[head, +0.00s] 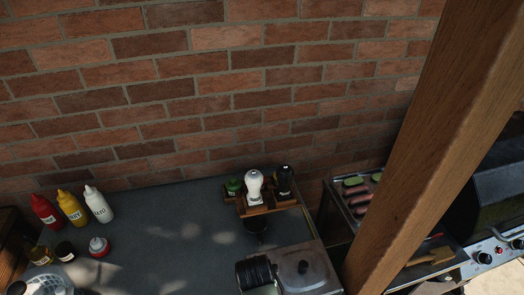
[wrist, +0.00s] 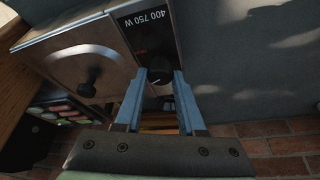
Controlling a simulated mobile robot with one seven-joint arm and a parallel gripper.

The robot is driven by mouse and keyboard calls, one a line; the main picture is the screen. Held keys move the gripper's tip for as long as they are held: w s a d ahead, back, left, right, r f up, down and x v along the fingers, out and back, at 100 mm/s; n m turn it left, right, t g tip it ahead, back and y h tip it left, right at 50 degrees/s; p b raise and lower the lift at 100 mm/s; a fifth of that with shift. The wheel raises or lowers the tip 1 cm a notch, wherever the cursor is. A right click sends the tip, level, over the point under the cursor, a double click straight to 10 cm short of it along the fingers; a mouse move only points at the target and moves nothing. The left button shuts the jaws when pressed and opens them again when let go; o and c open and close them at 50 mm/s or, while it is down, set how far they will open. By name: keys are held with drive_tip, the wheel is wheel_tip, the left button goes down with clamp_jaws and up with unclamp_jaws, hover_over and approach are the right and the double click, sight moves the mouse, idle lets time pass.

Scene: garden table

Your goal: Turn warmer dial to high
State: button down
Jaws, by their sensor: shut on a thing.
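The warmer (wrist: 95,60) is a metal box with a knobbed lid; its lid (head: 302,268) shows at the lower right in the head view. In the wrist view its black panel (wrist: 148,28) reads "400 750 W". The round black dial (wrist: 160,68) sits on this panel. A small light mark shows on the dial, but I cannot read its setting. My gripper (wrist: 160,78) has its two blue fingers on either side of the dial, shut on it. A dark ribbed shape left of the lid in the head view is unclear.
The grey table (head: 150,235) is clear in the middle. A wooden caddy (head: 268,208) with bottles stands behind the warmer. Red, yellow and white squeeze bottles (head: 71,207) stand at the left. A wooden post (head: 430,150) and a grill (head: 495,200) are at the right, before a brick wall.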

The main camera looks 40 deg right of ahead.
drive_tip(key=m, duration=0.2)
drive_tip(key=m+g+b, duration=0.1)
drive_tip(key=m, duration=0.1)
drive_tip(key=m+g+h+b, duration=0.1)
drive_tip(key=m, duration=0.1)
drive_tip(key=shift+w+f+m, duration=0.1)
drive_tip(key=shift+w+m, duration=0.2)
drive_tip(key=m+g+b, duration=0.2)
drive_tip(key=m+b, duration=0.1)
drive_tip(key=m, duration=0.1)
drive_tip(key=shift+m, duration=0.3)
drive_tip(key=c, duration=0.5)
unclamp_jaws()
drive_tip(key=shift+r, duration=0.2)
drive_tip(key=v, duration=1.3)
drive_tip(key=shift+w+d, duration=0.2)
